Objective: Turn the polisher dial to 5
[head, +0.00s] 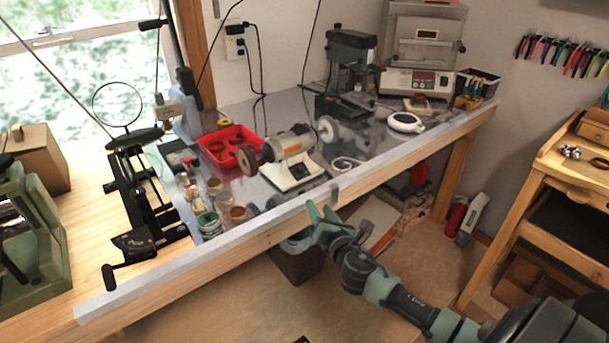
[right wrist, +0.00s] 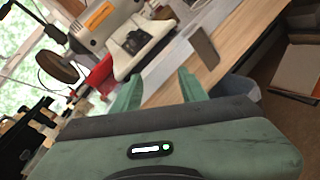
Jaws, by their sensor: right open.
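The polisher (head: 287,145) stands on the bench near its front edge, with a cream motor body, an orange label, a brown wheel at left and a white wheel at right. In the right wrist view the polisher (right wrist: 105,22) is at the upper left. A dark control part (right wrist: 134,42), perhaps the dial, sits on its pale base; its setting is too small to read. My right gripper (head: 321,212) is open and empty at the bench's front edge, short of the polisher; its green fingers also show in the right wrist view (right wrist: 156,84). My left gripper is not in view.
A red tray (head: 229,146) and several jars (head: 208,222) stand left of the polisher. A dark flat piece (right wrist: 204,47) is on the bench edge beside my right gripper. A drill press (head: 350,75) and a white round device (head: 404,122) are farther back right.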

